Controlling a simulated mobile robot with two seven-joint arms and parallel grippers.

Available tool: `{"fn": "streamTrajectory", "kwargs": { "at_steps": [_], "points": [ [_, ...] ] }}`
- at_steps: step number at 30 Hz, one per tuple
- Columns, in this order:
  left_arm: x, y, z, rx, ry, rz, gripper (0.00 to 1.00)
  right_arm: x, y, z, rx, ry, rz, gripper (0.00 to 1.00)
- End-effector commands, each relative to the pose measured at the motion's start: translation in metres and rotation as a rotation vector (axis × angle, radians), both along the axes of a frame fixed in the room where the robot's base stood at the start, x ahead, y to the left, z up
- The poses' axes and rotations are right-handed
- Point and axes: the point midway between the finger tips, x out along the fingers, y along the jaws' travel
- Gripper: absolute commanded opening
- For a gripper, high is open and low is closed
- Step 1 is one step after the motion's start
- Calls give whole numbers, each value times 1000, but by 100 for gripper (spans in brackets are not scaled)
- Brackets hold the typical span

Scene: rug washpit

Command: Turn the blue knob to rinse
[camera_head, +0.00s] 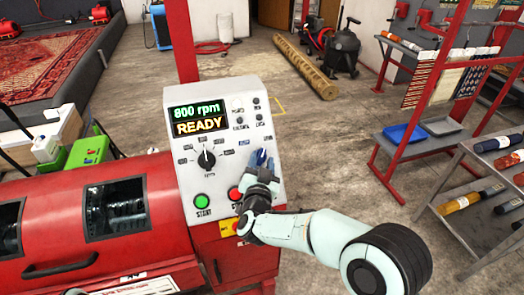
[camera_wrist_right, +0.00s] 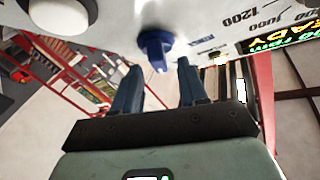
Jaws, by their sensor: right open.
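The blue knob (camera_wrist_right: 153,46) sits on the pale control panel (camera_head: 183,142) of a red machine. In the right wrist view it shows just beyond and between my fingertips. My right gripper (camera_head: 262,158) is at the right side of the panel; in the wrist view (camera_wrist_right: 160,66) its two fingers are apart with nothing held between them. I cannot tell whether a finger touches the knob. The display (camera_head: 199,119) reads "800 rpm" and "READY". My left gripper is not in view.
A black dial (camera_head: 206,158) sits left of my gripper, with a green start button (camera_head: 202,201) and a red button (camera_head: 235,193) below. The red machine drum (camera_head: 75,225) is at left. Red racks (camera_head: 440,95) and a grey shelf (camera_head: 480,225) stand at right.

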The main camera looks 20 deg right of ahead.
Motion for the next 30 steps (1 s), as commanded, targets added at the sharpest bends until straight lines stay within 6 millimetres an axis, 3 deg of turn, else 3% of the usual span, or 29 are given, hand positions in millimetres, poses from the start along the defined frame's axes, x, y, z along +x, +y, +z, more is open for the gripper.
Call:
{"fn": "streamTrajectory", "kwargs": {
  "at_steps": [6,17,21,30],
  "points": [
    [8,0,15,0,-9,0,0,24,-8,1,-1,1,1,43],
    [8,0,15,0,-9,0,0,29,-9,-1,0,1,1,43],
    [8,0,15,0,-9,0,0,29,-9,-1,0,1,2,6],
    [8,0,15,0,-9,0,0,28,-9,-2,-2,5,4,4]
  ]
}}
